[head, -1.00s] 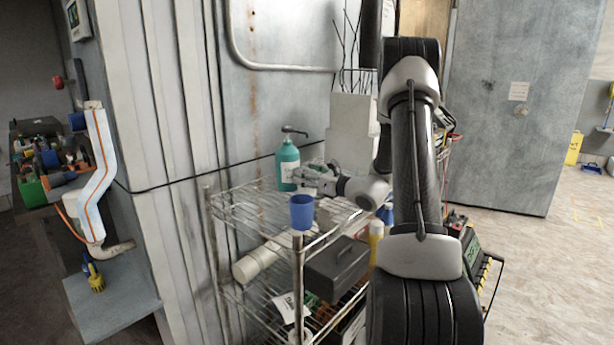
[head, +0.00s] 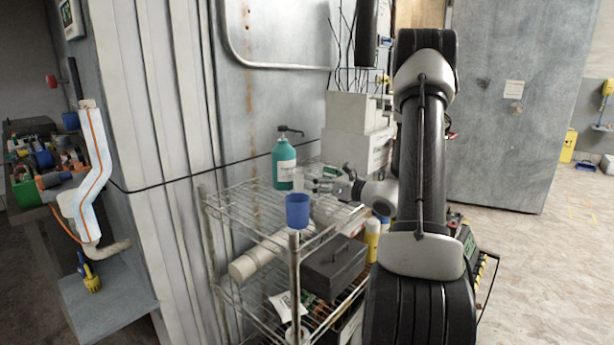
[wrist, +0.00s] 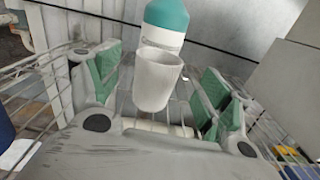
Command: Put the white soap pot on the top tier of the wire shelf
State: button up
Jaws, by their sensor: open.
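The white soap pot (head: 299,180) stands on the top tier of the wire shelf (head: 237,206), in front of a teal pump bottle (head: 284,163). In the wrist view the pot (wrist: 157,82) appears upright, between and a little beyond the green-padded fingers, with visible gaps on both sides. My gripper (head: 322,183) is open and low over the top tier, to the right of the pot.
A blue cup (head: 297,211) stands at the shelf's front corner. White boxes (head: 358,135) are stacked behind my gripper. A dark grey box (head: 334,262) and a pale roll (head: 257,259) lie on a lower tier. The top tier's left part is clear.

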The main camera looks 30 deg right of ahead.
jog(key=v, duration=0.5)
jog(key=shift+s, duration=0.15)
jog(key=shift+d, duration=0.1)
